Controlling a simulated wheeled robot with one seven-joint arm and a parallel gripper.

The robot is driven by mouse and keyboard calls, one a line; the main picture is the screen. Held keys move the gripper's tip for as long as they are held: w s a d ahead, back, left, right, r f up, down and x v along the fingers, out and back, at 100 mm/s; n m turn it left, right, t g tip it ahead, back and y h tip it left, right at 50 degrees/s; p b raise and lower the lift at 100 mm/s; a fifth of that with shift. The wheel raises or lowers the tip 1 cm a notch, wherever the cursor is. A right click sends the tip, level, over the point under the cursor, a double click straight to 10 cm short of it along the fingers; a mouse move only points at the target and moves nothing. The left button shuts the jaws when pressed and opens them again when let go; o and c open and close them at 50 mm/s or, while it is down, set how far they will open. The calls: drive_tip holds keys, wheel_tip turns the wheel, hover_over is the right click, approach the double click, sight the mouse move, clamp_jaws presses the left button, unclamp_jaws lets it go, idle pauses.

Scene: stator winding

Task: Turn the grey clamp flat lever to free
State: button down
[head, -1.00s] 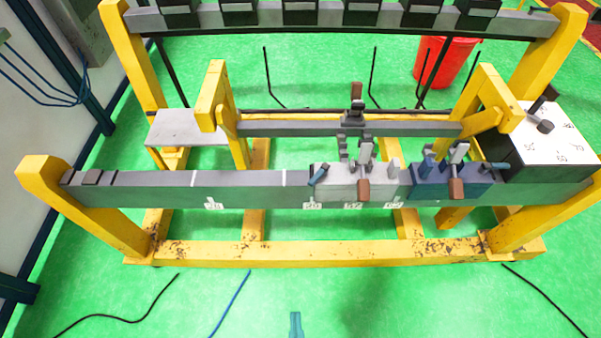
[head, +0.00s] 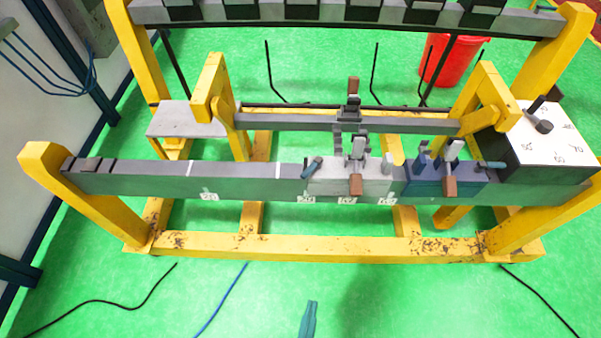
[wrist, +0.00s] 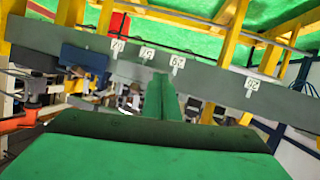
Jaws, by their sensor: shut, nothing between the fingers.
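The grey clamp (head: 376,186) sits on the long front rail, left of the blue clamp. A short teal lever (head: 313,166) lies tilted at its left end, and an upright pale lever and a brown-ended handle (head: 356,185) stand at its middle. I cannot tell for sure which of these is the flat lever. My gripper (head: 308,316) shows only as a teal tip at the bottom of the head view, well apart from the clamp. In the wrist view its green fingers (wrist: 160,95) are together and empty, in front of the rail. The grey clamp is not clear there.
The blue clamp (head: 432,184) is beside the grey one; it also shows in the wrist view (wrist: 85,58). A box with a dial (head: 545,140) stands at the rail's right end. Yellow frame posts (head: 85,200) flank the rail. Green floor in front is open, with loose cables.

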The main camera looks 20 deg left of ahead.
sight(312, 168)
drive_tip(key=w+a+f+n+g+h, duration=0.1)
drive_tip(key=w+a+f+n, duration=0.4)
drive_tip(key=w, duration=0.4)
drive_tip(key=w+a+f+n+g+h, duration=0.1)
drive_tip(key=w+a+f+n, duration=0.35)
drive_tip(key=w+f, duration=0.3)
drive_tip(key=w+a+r+t+h, duration=0.1)
drive_tip(key=w+a+r+h, duration=0.2)
drive_tip(key=w+a+r, duration=0.3)
drive_tip(key=w+a+r+t+h, duration=0.1)
drive_tip(key=w+a+r+h, duration=0.25)
drive_tip(key=r, duration=0.45)
drive_tip(key=s+a+r+m+h, duration=0.1)
drive_tip(key=s+a+r+h, duration=0.15)
drive_tip(key=a+r, duration=0.45)
drive_tip(key=shift+h, duration=0.3)
drive_tip(key=shift+w+d+r, duration=0.25)
drive_tip(key=shift+w+d, duration=0.9)
drive_tip(key=shift+d, duration=0.7)
drive_tip(key=shift+w+d+r, duration=0.3)
drive_tip(key=shift+w+d, duration=0.85)
drive_tip(key=shift+d, duration=0.65)
drive_tip(key=shift+w+d+r, duration=0.25)
drive_tip(key=shift+w+d, duration=0.9)
drive_tip(key=shift+d, duration=0.7)
drive_tip(key=shift+d, duration=0.1)
